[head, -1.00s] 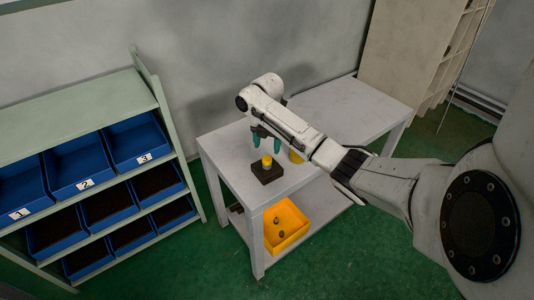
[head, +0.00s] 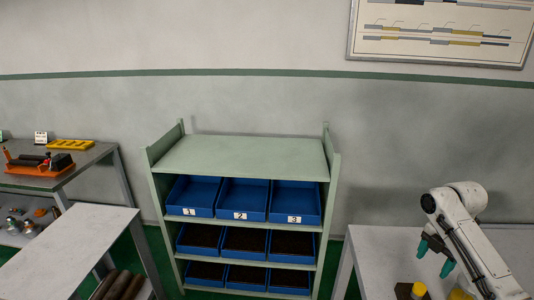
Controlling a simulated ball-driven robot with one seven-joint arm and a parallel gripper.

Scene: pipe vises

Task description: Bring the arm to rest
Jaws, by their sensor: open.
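My gripper (head: 435,258) is at the lower right of the head view, at the end of my white arm (head: 470,225). Its two teal fingers are apart, with nothing between them. It hangs above the light grey table (head: 372,250). A yellow cylindrical piece (head: 418,289) stands below the gripper, on a dark block (head: 403,290) cut off by the picture's lower edge. A second yellow piece (head: 460,294) shows partly, close to my arm.
A green shelf (head: 240,157) with blue bins (head: 243,197) numbered 1 to 3 stands in the middle. Green floor (head: 160,250) shows between.

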